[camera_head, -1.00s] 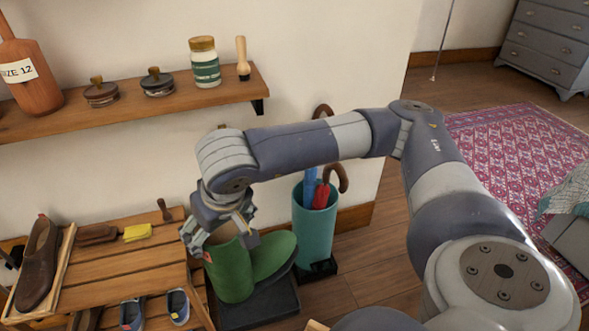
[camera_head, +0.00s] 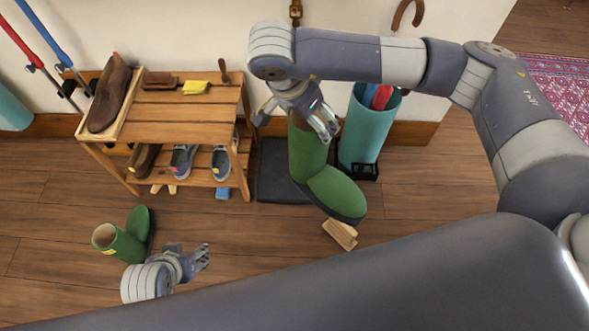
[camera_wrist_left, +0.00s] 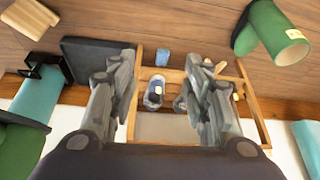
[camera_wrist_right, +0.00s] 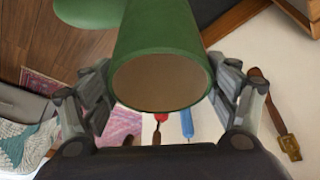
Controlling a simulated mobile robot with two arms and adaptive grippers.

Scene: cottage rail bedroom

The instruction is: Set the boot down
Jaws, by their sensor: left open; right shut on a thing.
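A green boot (camera_head: 308,150) is held upright by its shaft in my right gripper (camera_head: 297,112), at the right side of the dark tray (camera_head: 282,170). Its toe points to the lower right, past the tray's edge. I cannot tell how far its sole is above the floor. In the right wrist view the boot's round opening (camera_wrist_right: 162,82) faces the camera between the fingers. My left gripper (camera_head: 203,260) is open and empty, to the right of that boot.
A wooden shoe bench (camera_head: 180,110) with shoes on its lower shelf stands left of the tray. A teal umbrella stand (camera_head: 366,130) stands close behind the held boot. A small wooden block (camera_head: 340,234) lies near its toe. The floor between bench and left gripper is mostly clear.

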